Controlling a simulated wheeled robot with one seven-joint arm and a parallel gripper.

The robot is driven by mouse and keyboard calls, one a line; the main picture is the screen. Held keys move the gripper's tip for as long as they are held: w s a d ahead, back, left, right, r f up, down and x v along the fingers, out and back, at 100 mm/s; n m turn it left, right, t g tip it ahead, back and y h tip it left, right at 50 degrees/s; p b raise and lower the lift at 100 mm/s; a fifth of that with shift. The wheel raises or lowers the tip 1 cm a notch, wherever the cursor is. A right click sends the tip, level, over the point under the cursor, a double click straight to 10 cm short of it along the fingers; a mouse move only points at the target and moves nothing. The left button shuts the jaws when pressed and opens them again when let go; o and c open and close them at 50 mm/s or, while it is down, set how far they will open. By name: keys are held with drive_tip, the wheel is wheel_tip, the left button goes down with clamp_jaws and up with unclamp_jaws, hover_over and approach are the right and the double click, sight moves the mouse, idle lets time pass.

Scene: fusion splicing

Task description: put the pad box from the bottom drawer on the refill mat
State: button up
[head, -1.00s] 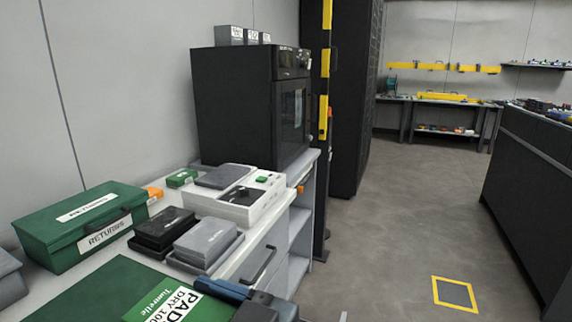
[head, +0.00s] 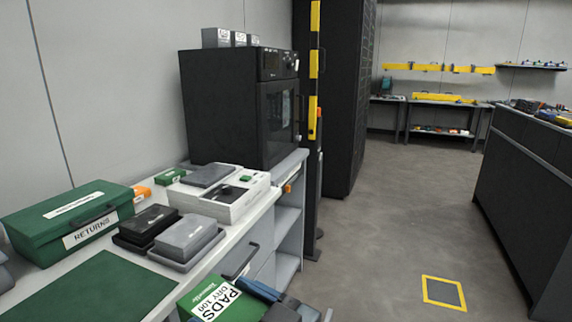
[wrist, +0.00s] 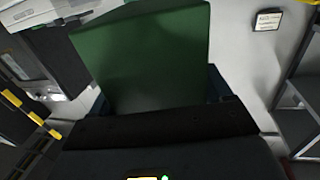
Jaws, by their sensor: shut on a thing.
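The pad box (head: 222,299), green with a white "PADS DRY 100" label, is held tilted in my gripper (head: 250,293) at the bottom of the head view. In the wrist view its plain green face (wrist: 145,55) fills the space ahead of my gripper (wrist: 148,98). My gripper is shut on it. The box is at the front edge of the counter, beside the flat green mat (head: 92,290) and to its right. The mat's visible part is bare, and its near part is cut off by the frame. The bottom drawer's inside is not visible.
A green RETURNS case (head: 72,222), black box (head: 150,224), grey box on a tray (head: 188,238) and white device (head: 222,195) stand behind the mat on the white counter (head: 215,262). A black oven (head: 240,108) is farther back. Open floor lies to the right.

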drive_tip(key=w+d+f+m+t+h, duration=0.4)
drive_tip(key=d+f+h, duration=0.1)
drive_tip(key=d+f, duration=0.4)
drive_tip(key=w+d+f+m+t+h, duration=0.3)
drive_tip(key=w+d+f+m+h, duration=0.15)
drive_tip(key=d+f, duration=0.45)
drive_tip(key=s+d+f+m+t+h, duration=0.1)
drive_tip(key=s+d+f+m+h, duration=0.2)
drive_tip(key=d+f+h, duration=0.5)
drive_tip(key=s+d+f+y, duration=0.2)
drive_tip(key=s+f, duration=0.2)
drive_tip(key=s, duration=0.1)
drive_tip(key=shift+d+f, duration=0.2)
drive_tip(key=shift+d, duration=0.1)
drive_tip(key=shift+d+y, duration=0.1)
drive_tip(key=shift+y, duration=0.15)
